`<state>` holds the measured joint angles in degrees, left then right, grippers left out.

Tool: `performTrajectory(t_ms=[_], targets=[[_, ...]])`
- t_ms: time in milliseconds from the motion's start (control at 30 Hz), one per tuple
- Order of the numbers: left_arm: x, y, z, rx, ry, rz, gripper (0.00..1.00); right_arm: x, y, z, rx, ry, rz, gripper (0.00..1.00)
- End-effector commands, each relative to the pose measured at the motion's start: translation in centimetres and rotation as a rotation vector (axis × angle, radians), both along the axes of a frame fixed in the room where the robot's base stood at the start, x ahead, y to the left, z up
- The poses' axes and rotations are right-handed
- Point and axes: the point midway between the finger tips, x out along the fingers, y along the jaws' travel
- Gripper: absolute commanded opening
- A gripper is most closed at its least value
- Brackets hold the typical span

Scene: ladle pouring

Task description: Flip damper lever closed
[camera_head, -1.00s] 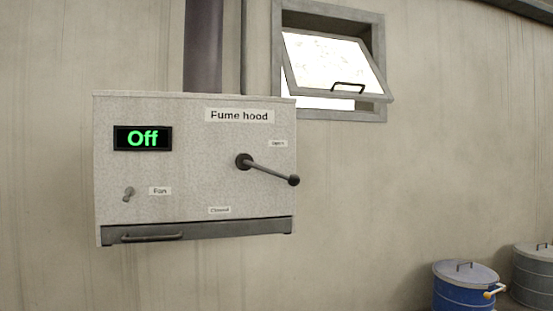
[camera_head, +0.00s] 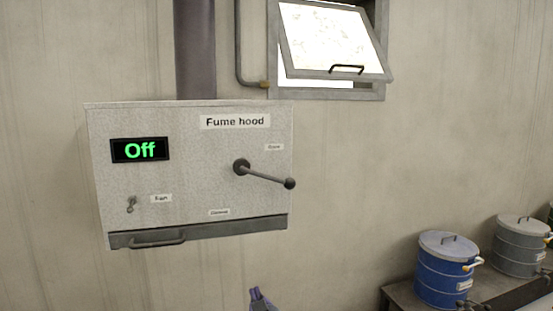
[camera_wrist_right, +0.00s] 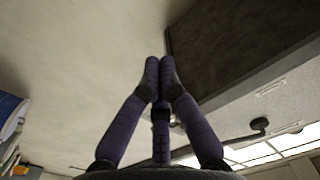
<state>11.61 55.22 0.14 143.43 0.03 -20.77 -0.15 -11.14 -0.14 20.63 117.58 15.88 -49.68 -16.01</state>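The damper lever (camera_head: 265,174) is a dark rod with a round knob on the fume hood (camera_head: 200,185). It points right and slightly down, just below the upper label, with the "Closed" label (camera_head: 219,212) lower left of its pivot. The lever seems to show in the right wrist view (camera_wrist_right: 260,125) beyond the hood's edge. My right gripper (camera_head: 257,295) is purple and shows at the bottom edge of the head view, below the hood and apart from the lever. In the right wrist view its fingertips (camera_wrist_right: 160,72) meet with nothing visible between them. My left gripper is not in view.
A tilted window (camera_head: 335,40) is at upper right. A blue drum (camera_head: 444,275) and a grey drum (camera_head: 518,248) stand at lower right. Wall right of the lever is clear.

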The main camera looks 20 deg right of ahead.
Motion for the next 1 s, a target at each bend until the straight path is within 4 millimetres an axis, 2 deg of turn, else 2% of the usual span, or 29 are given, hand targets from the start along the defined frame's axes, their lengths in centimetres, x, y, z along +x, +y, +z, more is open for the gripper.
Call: performTrajectory(t_ms=[33, 200, 300, 400, 500, 600, 1000], targets=[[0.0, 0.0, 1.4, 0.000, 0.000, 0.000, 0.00, -0.4, -0.3, 4.6, 0.006, -0.065, -0.016, 0.00], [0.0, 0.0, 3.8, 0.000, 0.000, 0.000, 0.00, -2.7, -1.9, 16.2, 0.033, -0.258, -0.079, 0.00], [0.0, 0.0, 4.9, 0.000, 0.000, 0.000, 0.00, -4.4, -2.9, 21.8, 0.053, -0.353, -0.114, 0.00], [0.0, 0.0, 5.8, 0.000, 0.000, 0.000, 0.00, -6.0, -3.8, 25.9, 0.072, -0.424, -0.144, 0.00], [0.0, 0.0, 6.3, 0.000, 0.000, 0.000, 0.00, -7.2, -4.5, 28.6, 0.086, -0.473, -0.165, 0.00], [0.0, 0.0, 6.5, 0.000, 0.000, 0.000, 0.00, -7.9, -4.9, 30.0, 0.093, -0.499, -0.177, 0.00], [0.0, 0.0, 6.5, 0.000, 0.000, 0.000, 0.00, -8.1, -5.0, 30.4, 0.095, -0.508, -0.182, 0.00]])
